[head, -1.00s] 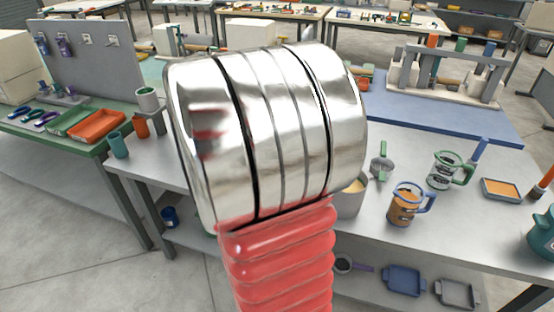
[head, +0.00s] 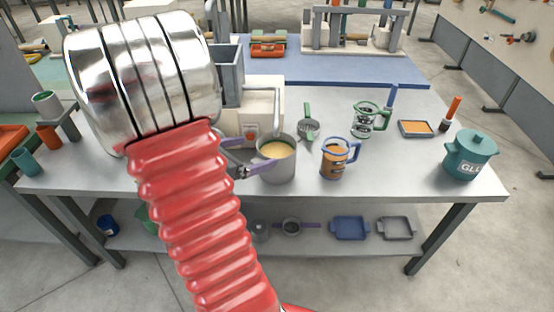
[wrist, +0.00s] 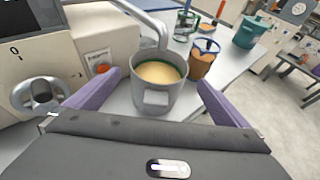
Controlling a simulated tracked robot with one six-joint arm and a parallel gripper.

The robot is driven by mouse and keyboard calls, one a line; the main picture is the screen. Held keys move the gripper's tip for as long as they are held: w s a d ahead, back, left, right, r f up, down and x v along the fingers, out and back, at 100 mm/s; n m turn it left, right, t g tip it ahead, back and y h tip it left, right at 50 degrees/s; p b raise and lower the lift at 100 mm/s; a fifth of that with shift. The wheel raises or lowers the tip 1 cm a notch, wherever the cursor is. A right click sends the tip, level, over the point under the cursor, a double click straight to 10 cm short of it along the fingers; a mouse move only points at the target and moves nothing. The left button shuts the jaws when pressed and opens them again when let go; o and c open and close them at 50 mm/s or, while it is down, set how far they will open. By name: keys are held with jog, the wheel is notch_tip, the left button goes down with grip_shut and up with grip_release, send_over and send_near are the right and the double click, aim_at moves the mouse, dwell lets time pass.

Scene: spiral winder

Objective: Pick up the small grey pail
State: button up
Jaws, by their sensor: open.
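The small grey pail (head: 277,170) stands upright on the grey workbench, with pale yellow contents inside and a green line near its inner rim. In the wrist view the pail (wrist: 157,103) is straight ahead, with a grey block-like handle on its near side. My gripper (head: 257,153) is open and empty, just left of the pail in the head view. Its two purple fingers (wrist: 158,78) lie to either side of the pail in the wrist view. I cannot tell whether either finger touches it.
A cream machine (head: 262,103) stands close behind the pail. An orange-filled mug (head: 338,162), a green-handled strainer (head: 308,127), a glass jug (head: 366,122) and a teal lidded pot (head: 468,158) stand to its right. The bench front (head: 350,188) is clear.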

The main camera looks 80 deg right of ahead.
aim_at(276, 145)
jog(key=x, duration=0.6)
jog(key=shift+d, duration=0.25)
jog(key=shift+s+f, duration=0.1)
jog(key=shift+f, duration=0.05)
jog(key=x, duration=0.5)
jog(key=shift+f, duration=0.2)
jog(key=shift+c, duration=0.5)
jog(key=c, duration=1.6)
jog(key=shift+d+r, duration=0.1)
jog(key=shift+r, duration=0.05)
